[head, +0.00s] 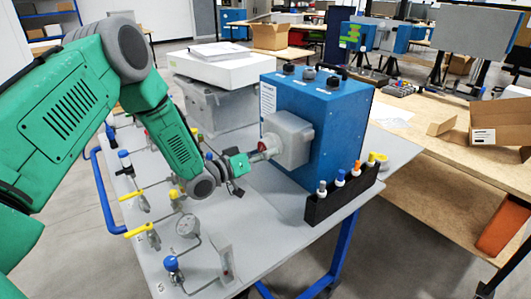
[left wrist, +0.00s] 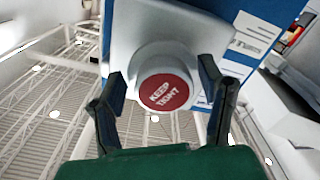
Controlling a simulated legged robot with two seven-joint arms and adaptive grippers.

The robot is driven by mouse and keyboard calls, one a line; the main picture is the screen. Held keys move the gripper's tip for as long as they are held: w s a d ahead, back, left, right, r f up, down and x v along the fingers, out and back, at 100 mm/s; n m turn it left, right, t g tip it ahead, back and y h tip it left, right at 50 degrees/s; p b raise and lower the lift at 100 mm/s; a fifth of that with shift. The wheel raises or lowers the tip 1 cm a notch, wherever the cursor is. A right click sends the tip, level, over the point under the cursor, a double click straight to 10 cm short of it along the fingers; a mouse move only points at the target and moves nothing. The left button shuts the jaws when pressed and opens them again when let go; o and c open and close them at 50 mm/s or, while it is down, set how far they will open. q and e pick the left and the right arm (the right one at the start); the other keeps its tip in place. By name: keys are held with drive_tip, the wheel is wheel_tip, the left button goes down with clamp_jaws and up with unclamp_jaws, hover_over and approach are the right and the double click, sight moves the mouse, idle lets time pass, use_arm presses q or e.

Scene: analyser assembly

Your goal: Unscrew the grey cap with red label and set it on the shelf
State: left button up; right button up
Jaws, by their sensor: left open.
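The grey cap with a red label (left wrist: 163,82) faces the left wrist camera; its label reads "KEEP TIGHT". It sits on a grey housing (head: 288,138) on the side of the blue analyser box (head: 325,118). My left gripper (head: 251,159) is right in front of the cap in the head view. In the left wrist view its two fingers (left wrist: 163,92) stand open on either side of the cap, with gaps between them and it. My right gripper is not in view.
A black rack (head: 340,192) with several colored-top items stands at the front of the box. Valves and a pressure gauge (head: 188,224) are mounted on the grey table (head: 262,240). A grey bin (head: 218,108) with a white box on top stands behind.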

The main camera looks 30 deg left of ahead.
use_arm(q)
drive_tip(key=m, duration=0.3)
drive_tip(key=shift+a+f+b, duration=0.1)
drive_tip(key=shift+f+b, duration=0.05)
drive_tip(key=shift+b, duration=0.2)
drive_tip(key=m+b, duration=0.1)
drive_tip(key=m, duration=0.3)
drive_tip(key=shift+w+a, duration=0.1)
drive_tip(key=shift+a, duration=0.05)
drive_tip(key=m+b, duration=0.2)
drive_tip(key=m, duration=0.4)
drive_tip(key=shift+a, duration=0.15)
drive_tip(key=m+b, duration=0.1)
drive_tip(key=m, duration=0.2)
drive_tip(key=m+b, duration=0.2)
drive_tip(key=m, duration=0.1)
drive_tip(key=m+b, duration=0.2)
drive_tip(key=m, duration=0.1)
drive_tip(key=shift+w+a+m, duration=0.15)
drive_tip(key=shift+a+m, duration=0.15)
drive_tip(key=shift+m+b, duration=0.4)
drive_tip(key=shift+r, duration=0.3)
